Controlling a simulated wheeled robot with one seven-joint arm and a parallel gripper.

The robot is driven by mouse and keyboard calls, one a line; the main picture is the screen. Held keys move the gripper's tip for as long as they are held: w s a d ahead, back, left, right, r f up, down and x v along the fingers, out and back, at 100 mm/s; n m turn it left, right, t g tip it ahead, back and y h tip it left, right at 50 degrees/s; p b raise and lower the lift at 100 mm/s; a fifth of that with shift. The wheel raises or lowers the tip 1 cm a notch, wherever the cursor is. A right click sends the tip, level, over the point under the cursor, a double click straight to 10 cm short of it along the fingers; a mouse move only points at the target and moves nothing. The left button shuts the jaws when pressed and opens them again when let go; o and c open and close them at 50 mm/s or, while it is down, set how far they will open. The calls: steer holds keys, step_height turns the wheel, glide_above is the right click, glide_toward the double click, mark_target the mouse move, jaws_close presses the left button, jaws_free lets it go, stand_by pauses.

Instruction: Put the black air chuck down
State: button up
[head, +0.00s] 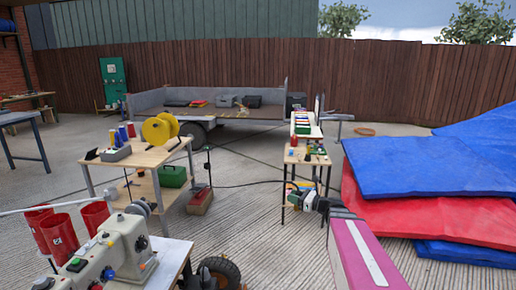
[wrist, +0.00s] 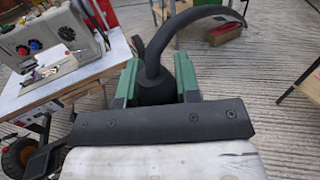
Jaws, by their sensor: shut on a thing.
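My gripper (wrist: 159,92) has green fingers in the wrist view, shut on the black air chuck (wrist: 157,83), a dark rounded piece between them. A thick black hose curves up from the chuck and off to the right. In the head view, my gripper (head: 297,194) is at the end of my pink and white arm, in front of the narrow table (head: 306,158). The chuck is too small to make out clearly there. The thin hose (head: 245,184) runs left from the gripper towards a red-topped box (head: 200,201) on the ground. The chuck's lower end is hidden.
A sewing machine (head: 118,250) stands on a white table at the front left. A wooden table (head: 140,158) holds a yellow reel (head: 160,129). Blue and red mats (head: 440,211) are piled at the right. Ribbed concrete (head: 250,225) is open between the tables.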

steer(key=s+d+r+m+t, duration=0.1)
steer(key=s+d+r, duration=0.2)
steer(key=s+r, duration=0.1)
steer(key=shift+s+d+h, duration=0.3)
steer(key=shift+s+h, duration=0.1)
steer(key=shift+s, duration=0.35)
